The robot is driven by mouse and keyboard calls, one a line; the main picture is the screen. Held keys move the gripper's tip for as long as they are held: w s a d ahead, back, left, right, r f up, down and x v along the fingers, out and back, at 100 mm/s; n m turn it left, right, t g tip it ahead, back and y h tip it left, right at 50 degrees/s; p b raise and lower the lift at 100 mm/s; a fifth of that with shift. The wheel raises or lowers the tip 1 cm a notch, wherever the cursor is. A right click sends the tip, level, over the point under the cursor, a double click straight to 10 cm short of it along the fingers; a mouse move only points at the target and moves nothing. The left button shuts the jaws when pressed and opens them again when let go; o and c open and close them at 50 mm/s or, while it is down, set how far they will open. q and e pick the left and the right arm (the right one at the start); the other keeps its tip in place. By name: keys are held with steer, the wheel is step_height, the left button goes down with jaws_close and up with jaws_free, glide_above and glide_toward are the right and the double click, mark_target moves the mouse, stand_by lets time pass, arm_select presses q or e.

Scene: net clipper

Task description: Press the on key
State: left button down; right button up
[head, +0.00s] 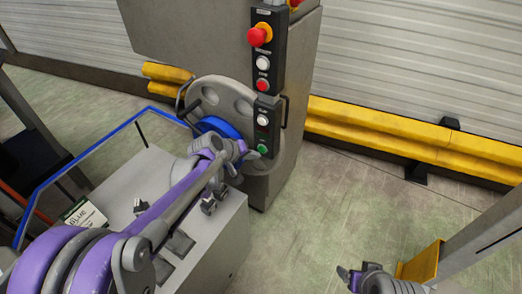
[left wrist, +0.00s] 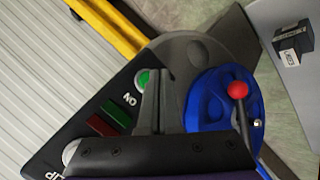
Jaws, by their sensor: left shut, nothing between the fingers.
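The on key is a round green button (head: 262,149) at the bottom of the lower black panel (head: 266,110) on the grey cabinet. It also shows in the left wrist view (left wrist: 143,79), with "ON" printed beside it. My left gripper (head: 243,148) is shut and empty, just left of the green key in the head view. In the left wrist view its fingertips (left wrist: 157,72) are close to the right of the key; I cannot tell whether they touch. My right gripper (head: 346,274) shows partly at the bottom right, its jaws unclear.
The lower panel also has a white button (head: 264,101). Above are a red mushroom button (head: 258,37), another white button (head: 263,63) and a red button (head: 263,85). A blue wheel with a red-knobbed lever (left wrist: 237,90) is beside my left gripper. Yellow barriers (head: 380,134) line the wall.

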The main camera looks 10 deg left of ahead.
arm_select(q)
steer(key=shift+w+d, duration=0.1)
steer(key=shift+w, duration=0.2)
steer(key=shift+w+d, duration=0.15)
steer(key=shift+w, duration=0.25)
stand_by(0.5)
steer(key=shift+s, duration=0.15)
stand_by(0.3)
steer(key=shift+s+a, duration=0.3)
steer(key=shift+s, duration=0.35)
steer(key=s, duration=0.1)
steer(key=s+a, duration=0.1)
steer(key=s, duration=0.2)
steer(key=shift+s+a, duration=0.35)
stand_by(0.6)
